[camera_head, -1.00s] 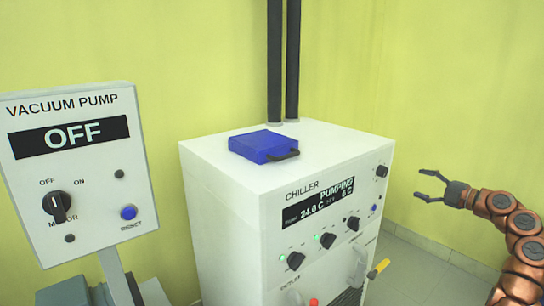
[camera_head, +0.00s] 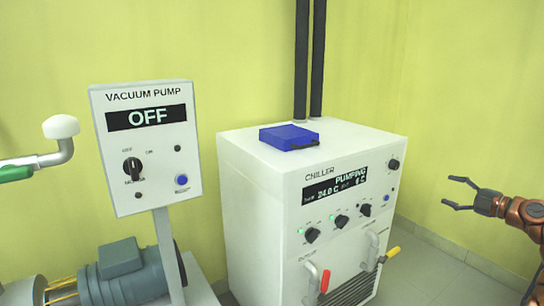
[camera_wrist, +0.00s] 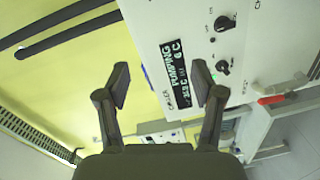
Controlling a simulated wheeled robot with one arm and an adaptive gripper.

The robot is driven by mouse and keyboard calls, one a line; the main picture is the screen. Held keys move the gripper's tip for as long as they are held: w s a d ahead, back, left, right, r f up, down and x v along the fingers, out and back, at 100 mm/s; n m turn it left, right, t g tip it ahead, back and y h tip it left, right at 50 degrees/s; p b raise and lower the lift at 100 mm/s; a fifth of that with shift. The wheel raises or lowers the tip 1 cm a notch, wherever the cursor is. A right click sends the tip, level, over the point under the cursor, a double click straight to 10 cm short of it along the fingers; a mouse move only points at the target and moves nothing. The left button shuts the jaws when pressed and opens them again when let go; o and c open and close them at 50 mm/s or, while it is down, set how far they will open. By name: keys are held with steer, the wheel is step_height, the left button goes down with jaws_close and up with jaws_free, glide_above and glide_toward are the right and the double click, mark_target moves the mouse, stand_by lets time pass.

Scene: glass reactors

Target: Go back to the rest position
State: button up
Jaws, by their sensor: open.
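My gripper (camera_head: 458,194) is open and empty at the right of the head view, on my copper-coloured arm. It is in free air to the right of the white chiller (camera_head: 250,200), apart from it. In the wrist view the two dark fingers of my gripper (camera_wrist: 160,90) are spread with nothing between them. The chiller (camera_wrist: 182,20) shows beyond them, with its display reading PUMPING.
A blue box (camera_head: 289,137) lies on the chiller. Red (camera_head: 325,281) and yellow (camera_head: 392,251) valve handles stick out low on its front. The vacuum pump panel (camera_head: 146,190) reads OFF. Two dark pipes (camera_head: 302,60) rise behind the chiller. Floor (camera_head: 420,275) is clear at right.

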steer(key=w+a+r+m+g+h+p, duration=0.1)
steer(key=w+a+r+m+g+p, duration=0.2)
steer(key=w+a+r+m+p, duration=0.7)
steer(key=s+a+r+m+g+h+p, duration=0.1)
steer(key=s+a+r+m+g+p, duration=0.25)
steer(key=a, duration=0.65)
steer(key=s+a+r+m+g+p, duration=0.15)
steer(key=s+a+r, duration=0.25)
steer(key=s+a, duration=0.45)
steer(key=s+a+m+g+h+p, duration=0.1)
steer(key=s+a+m+g+p, duration=0.15)
steer(key=s+a, duration=0.6)
steer(key=s+a+m+g+h+p, duration=0.1)
steer(key=s+a+g+h+p, duration=0.2)
steer(key=s, duration=1)
steer(key=s+f+m+g+h+p, duration=0.2)
steer(key=s+p, duration=0.4)
steer(key=s, duration=2.1)
steer(key=shift+s+f+m+g+h, duration=0.4)
steer(key=shift+m+g, duration=0.05)
steer(key=shift+g, duration=0.1)
